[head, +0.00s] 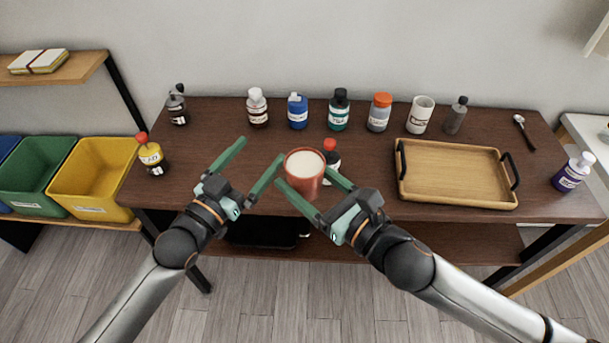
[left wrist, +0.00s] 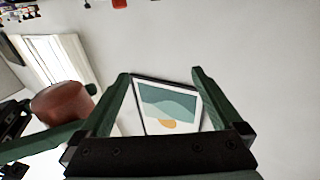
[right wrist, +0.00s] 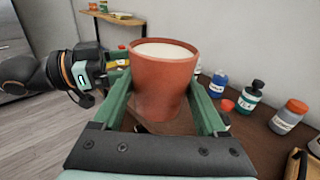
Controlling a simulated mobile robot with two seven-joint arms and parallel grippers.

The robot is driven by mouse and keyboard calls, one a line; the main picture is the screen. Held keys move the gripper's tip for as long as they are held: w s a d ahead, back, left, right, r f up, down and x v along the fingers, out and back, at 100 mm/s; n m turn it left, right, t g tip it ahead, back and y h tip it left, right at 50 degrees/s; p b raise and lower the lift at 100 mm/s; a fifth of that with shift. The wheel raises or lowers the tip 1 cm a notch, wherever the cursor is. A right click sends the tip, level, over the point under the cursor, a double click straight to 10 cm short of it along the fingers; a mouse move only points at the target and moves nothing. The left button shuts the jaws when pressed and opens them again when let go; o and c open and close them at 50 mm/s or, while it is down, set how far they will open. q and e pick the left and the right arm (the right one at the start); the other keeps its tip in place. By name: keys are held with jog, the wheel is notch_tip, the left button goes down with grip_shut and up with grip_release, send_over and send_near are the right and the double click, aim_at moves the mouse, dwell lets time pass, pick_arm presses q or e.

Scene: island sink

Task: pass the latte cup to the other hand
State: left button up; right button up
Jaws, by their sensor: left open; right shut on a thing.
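The latte cup (head: 304,172) is reddish-brown with a pale, milky top. It is held upright above the front edge of the table. My right gripper (head: 313,186) is shut on it, with a finger on either side, as the right wrist view of the cup (right wrist: 162,85) shows. My left gripper (head: 256,160) is open and empty, just left of the cup, with its right finger close beside it. In the left wrist view the cup (left wrist: 62,103) shows at the left, outside the space between the fingers. I cannot tell whether that finger touches the cup.
The dark table (head: 230,185) has several bottles and jars along its back. A red-capped bottle (head: 331,160) stands just behind the cup. Yellow and green bins are beyond the left end.

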pick_arm(q)
jog(key=s+a+f+n+g+y, duration=0.1)
jog(key=s+a+f+n+y, duration=0.15)
jog(key=f, duration=0.45)
jog(key=s+a+f+n+g+y, duration=0.1)
jog(key=s+a+f+y, duration=0.15)
jog(key=f, duration=0.35)
jog(key=s+a+f+g+y, duration=0.1)
jog(key=s+f+g, duration=0.4)
jog(key=s+f, duration=0.9)
jog(key=shift+s+a+y, duration=0.4)
jog(key=shift+s+y, duration=0.2)
jog(key=shift+s, duration=0.1)
jog(key=shift+n, duration=0.25)
